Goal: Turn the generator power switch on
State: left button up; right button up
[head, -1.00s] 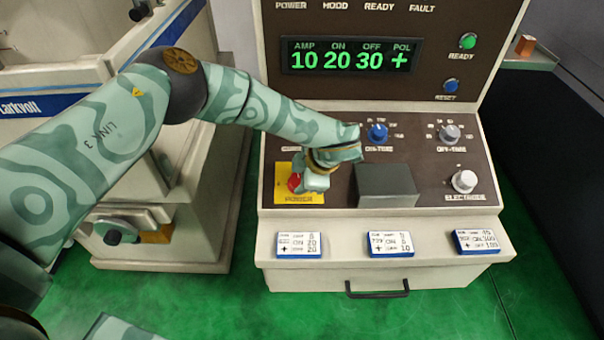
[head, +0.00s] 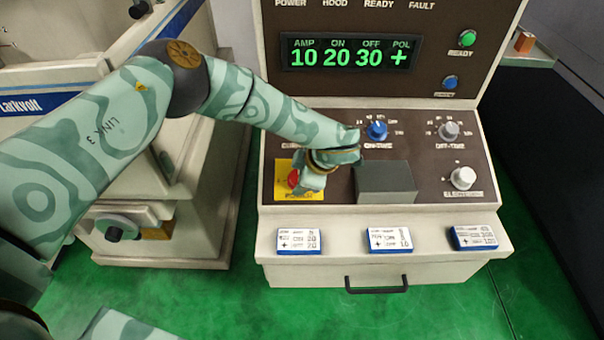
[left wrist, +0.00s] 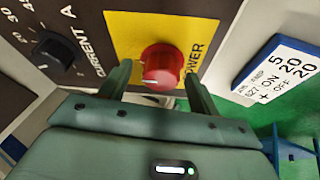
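The power switch is a red round knob (head: 293,179) on a yellow plate (head: 283,193) marked POWER, at the lower left of the generator panel. In the left wrist view the knob (left wrist: 161,64) shows a white mark on its rim. My left gripper (head: 302,186) is at the knob and partly covers it in the head view. In the left wrist view its two fingers (left wrist: 157,68) are apart, one on each side of the knob, with a narrow gap at least on the left. Whether the right finger touches is unclear. My right gripper is not in view.
A grey box-shaped cover (head: 386,184) stands right of the gripper. A blue knob (head: 377,130) and grey knobs (head: 463,178) are on the panel. The display (head: 350,55) reads 10, 20, 30, +. Blue-edged cards (head: 300,242) lie on the front ledge above a drawer handle (head: 376,287).

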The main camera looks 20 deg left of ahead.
pick_arm(q)
jog(key=v, duration=1.6)
jog(key=shift+d+r, duration=0.1)
